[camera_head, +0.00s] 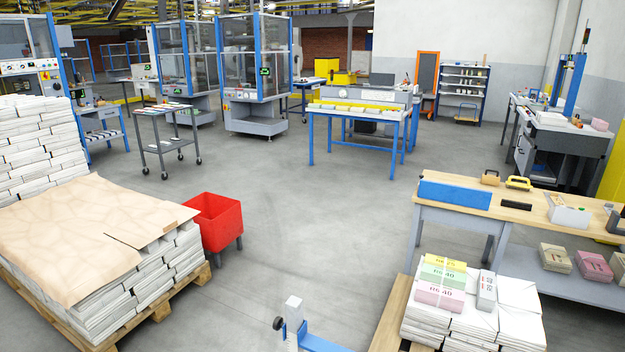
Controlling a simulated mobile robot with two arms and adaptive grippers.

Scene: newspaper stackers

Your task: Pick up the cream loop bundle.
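A cream bundle (555,258) with a dark marking or strap on top sits on the lower shelf of the wooden-topped workbench (455,212) at the right. It is the one that best fits the cream loop bundle; a loop on it is too small to make out. A pink bundle (594,266) sits beside it on the same shelf, and another bundle (619,268) is cut off by the right edge. Neither of my grippers shows in the head view.
A pallet of white stacks (515,325) with yellow, green and pink bundles stands in front of the workbench. A paper-covered pallet (90,235) fills the left. A red bin (214,222) stands beside it. A blue-and-white fixture (293,325) is at bottom centre. The middle floor is clear.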

